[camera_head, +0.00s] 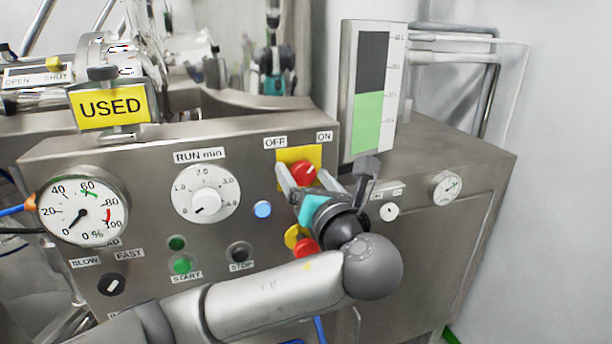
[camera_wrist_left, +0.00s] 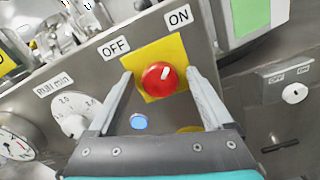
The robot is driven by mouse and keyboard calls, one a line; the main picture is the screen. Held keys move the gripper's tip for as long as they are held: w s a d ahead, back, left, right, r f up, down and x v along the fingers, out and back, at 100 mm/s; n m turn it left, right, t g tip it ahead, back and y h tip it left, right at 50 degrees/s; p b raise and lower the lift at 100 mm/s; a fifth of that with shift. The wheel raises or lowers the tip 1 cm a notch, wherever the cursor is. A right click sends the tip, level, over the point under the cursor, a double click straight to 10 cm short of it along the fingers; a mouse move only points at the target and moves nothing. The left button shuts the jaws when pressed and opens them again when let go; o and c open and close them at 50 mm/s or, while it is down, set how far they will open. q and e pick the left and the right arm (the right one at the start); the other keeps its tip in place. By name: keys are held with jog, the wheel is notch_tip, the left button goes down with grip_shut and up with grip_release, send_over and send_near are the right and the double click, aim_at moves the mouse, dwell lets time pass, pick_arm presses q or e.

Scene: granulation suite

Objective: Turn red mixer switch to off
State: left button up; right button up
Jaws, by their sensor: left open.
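The red mixer switch (camera_head: 303,172) is a round knob on a yellow plate (camera_head: 287,155) on the steel panel, with OFF and ON labels above it. In the left wrist view the red switch (camera_wrist_left: 159,78) carries a white mark that points up and right, toward the ON label (camera_wrist_left: 179,17); the OFF label (camera_wrist_left: 114,46) is at its upper left. My left gripper (camera_head: 296,178) is open, its fingers reaching toward the panel on either side of the switch. In the wrist view the gripper (camera_wrist_left: 159,80) shows a gap between each finger and the knob. My right gripper is not in view.
Left of the switch are a blue button (camera_head: 263,209), the RUN min dial (camera_head: 206,193) and a pressure-style gauge (camera_head: 82,211). Below the switch, a red button (camera_head: 305,248) on yellow is partly hidden by my arm. A level display (camera_head: 371,90) stands at upper right.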

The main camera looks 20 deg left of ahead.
pick_arm(q)
grip_shut()
dwell(0.5)
jog(key=n+p, duration=0.3)
jog(key=shift+n, duration=0.4)
jog(key=n+p, duration=0.2)
jog(key=n, duration=0.5)
jog(key=shift+p, duration=0.35)
jog(key=shift+f+n, duration=0.1)
jog(key=shift+n, duration=0.9)
jog(key=n+b, duration=0.1)
jog(key=n, duration=0.4)
